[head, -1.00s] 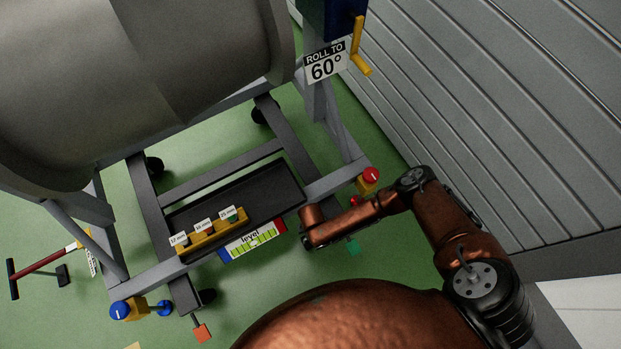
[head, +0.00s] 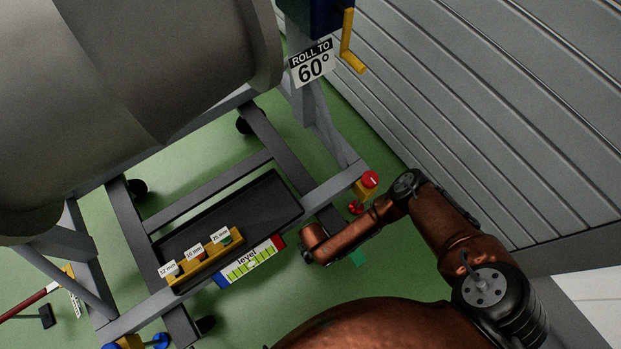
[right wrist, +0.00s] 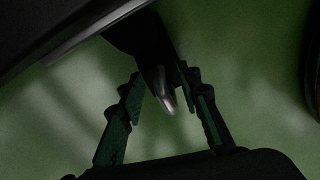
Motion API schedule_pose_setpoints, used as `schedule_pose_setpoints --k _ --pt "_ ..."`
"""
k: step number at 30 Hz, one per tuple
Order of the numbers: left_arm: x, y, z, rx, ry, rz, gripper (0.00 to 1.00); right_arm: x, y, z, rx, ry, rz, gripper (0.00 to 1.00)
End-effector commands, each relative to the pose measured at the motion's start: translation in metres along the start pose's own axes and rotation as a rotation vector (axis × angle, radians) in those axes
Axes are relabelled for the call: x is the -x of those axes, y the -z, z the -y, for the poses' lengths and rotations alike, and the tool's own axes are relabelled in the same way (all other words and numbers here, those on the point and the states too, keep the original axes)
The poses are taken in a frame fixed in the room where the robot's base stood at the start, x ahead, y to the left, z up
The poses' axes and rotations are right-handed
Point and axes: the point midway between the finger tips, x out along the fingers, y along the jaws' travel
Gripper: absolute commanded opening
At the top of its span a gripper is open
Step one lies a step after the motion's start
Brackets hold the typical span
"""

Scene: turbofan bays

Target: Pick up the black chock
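I cannot make out the black chock for certain in either view. In the right wrist view my right gripper (right wrist: 164,100) has its two fingers apart above the green floor. A dark part (right wrist: 138,38) with a short, shiny metal piece (right wrist: 163,88) reaches between or behind the fingers; I cannot tell what it is or whether they touch it. My left gripper is not in view.
The grey stand (head: 332,184) carries a large grey cowl (head: 120,90). A black tray (head: 265,200), a yellow rack (head: 213,262) and a level strip (head: 250,262) are at its front. A red knob (head: 370,179) is close to my right arm. A ribbed wall (head: 490,110) stands right.

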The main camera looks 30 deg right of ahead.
Motion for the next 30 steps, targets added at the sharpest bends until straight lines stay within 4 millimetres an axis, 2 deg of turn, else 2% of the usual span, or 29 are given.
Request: schedule_pose_setpoints --k 9,22,30 --pt "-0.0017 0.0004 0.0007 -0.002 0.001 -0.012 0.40 -0.0013 0.0003 -0.0007 0.000 -0.002 -0.001 0.31" --pt "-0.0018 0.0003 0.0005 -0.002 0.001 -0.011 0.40 -0.0015 -0.0001 -0.0003 0.000 -0.001 0.000 0.01" --pt "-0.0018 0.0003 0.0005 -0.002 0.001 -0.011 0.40 -0.0017 -0.0003 0.0002 -0.001 0.000 0.000 0.00"
